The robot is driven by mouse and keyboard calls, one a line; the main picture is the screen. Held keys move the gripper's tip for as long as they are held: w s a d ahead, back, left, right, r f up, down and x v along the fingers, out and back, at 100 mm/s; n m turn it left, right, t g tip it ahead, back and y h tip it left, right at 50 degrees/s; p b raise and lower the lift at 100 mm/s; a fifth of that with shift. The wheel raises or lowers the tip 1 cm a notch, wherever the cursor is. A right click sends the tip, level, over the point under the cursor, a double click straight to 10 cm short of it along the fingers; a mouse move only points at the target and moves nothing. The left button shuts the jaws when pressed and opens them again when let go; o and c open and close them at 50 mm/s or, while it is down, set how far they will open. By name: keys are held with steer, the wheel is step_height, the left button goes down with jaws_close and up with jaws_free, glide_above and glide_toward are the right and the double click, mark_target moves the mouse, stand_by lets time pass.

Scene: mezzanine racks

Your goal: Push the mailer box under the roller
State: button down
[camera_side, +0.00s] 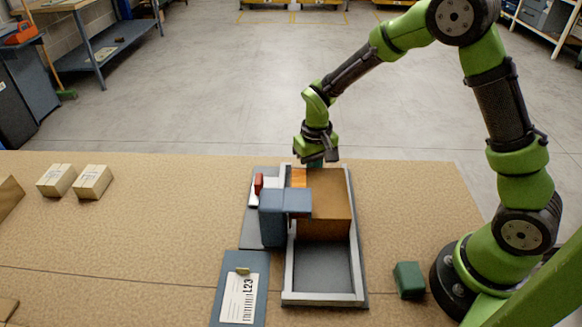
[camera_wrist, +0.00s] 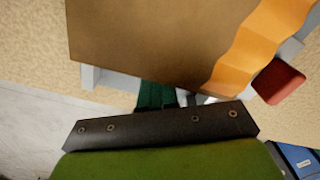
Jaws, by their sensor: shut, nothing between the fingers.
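The brown mailer box (camera_side: 326,195) lies in the far half of a railed tray (camera_side: 289,265). An orange strip (camera_side: 299,177) runs along its left side; the box also shows in the wrist view (camera_wrist: 150,40). A blue-grey block (camera_side: 272,220) stands at the tray's left with a head (camera_side: 297,201) reaching over the box's near left part; this looks like the roller housing, and any roller beneath is hidden. My gripper (camera_side: 315,162) is shut and empty at the box's far edge, its dark green fingers (camera_wrist: 155,95) pointing down. I cannot tell whether they touch the box.
A red piece (camera_side: 258,183) stands left of the tray, also in the wrist view (camera_wrist: 279,81). A label plate (camera_side: 238,290) lies at the front left and a green block (camera_side: 408,280) at the right. The tray's near half (camera_side: 323,268) is empty. Small cartons (camera_side: 92,181) sit far left.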

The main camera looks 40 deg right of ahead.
mark_target(315, 178)
steer(key=shift+s+a, duration=0.2)
steer(key=shift+s, duration=0.05)
stand_by(0.3)
steer(key=shift+s+a, duration=0.4)
steer(key=shift+a, duration=0.05)
stand_by(0.3)
steer(key=shift+s+a, duration=0.4)
steer(key=shift+s, duration=0.05)
stand_by(0.3)
steer(key=shift+s+a, duration=0.4)
steer(key=shift+a, duration=0.05)
steer(key=shift+s+a, duration=0.1)
stand_by(0.3)
steer(key=shift+s+a, duration=0.3)
steer(key=shift+s, duration=0.05)
